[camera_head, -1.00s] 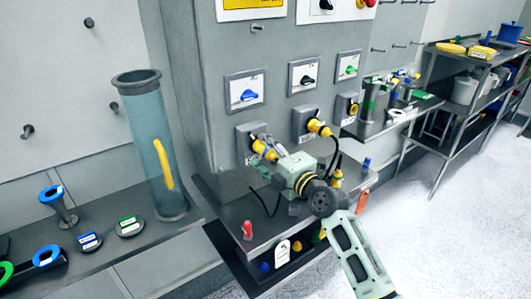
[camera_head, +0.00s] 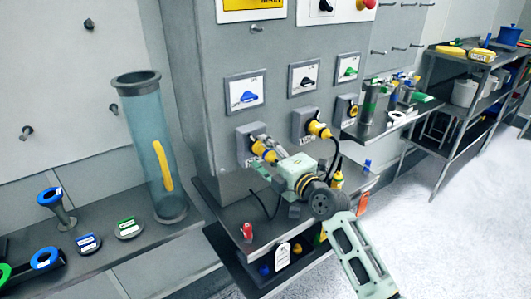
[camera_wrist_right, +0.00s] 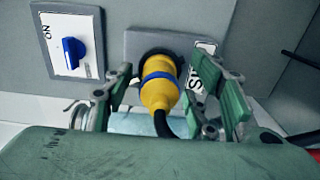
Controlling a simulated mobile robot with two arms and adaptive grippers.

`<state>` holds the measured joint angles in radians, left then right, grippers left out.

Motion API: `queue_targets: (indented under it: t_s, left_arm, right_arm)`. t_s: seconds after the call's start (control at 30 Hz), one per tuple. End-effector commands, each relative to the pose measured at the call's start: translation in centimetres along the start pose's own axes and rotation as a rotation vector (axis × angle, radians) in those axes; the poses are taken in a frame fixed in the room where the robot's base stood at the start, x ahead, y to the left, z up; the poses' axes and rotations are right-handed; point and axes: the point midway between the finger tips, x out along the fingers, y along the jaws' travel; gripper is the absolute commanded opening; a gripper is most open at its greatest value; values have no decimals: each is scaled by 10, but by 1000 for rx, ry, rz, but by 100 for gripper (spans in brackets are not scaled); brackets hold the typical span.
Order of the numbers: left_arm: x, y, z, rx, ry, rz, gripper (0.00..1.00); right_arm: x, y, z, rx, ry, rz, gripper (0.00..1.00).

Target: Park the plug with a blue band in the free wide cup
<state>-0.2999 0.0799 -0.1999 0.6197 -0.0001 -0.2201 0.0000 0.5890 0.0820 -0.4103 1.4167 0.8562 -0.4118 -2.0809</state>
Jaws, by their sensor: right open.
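The yellow plug with a blue band (camera_wrist_right: 160,88) sits in a grey wall socket, its dark cable hanging down, in the right wrist view. It shows partly in the head view (camera_head: 258,148), at the left socket of the cabinet. My right gripper (camera_wrist_right: 160,70) is open, with one finger on each side of the plug and visible gaps between. In the head view my right gripper (camera_head: 264,156) reaches the socket from the lower right. My left gripper is out of view. I cannot tell which thing is the free wide cup.
A second yellow plug (camera_head: 318,129) sits in the socket to the right. A blue switch (camera_wrist_right: 73,53) is left of the plug. Below, a ledge holds a small red item (camera_head: 247,232). A clear tube (camera_head: 145,130) stands on the left shelf. Open floor lies to the right.

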Motion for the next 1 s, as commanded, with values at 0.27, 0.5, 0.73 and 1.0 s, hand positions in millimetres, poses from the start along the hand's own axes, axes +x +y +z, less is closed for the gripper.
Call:
queue_targets:
  t_s: [0.27,0.5,0.73,1.0]
  left_arm:
    - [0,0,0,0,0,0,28]
    - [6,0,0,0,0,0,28]
    - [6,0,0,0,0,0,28]
    - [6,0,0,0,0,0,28]
  right_arm:
    - [0,0,0,0,0,0,52]
    - [0,-1,0,-2,0,1,52]
    - [0,0,0,-1,0,1,52]
    - [0,0,0,0,0,0,36]
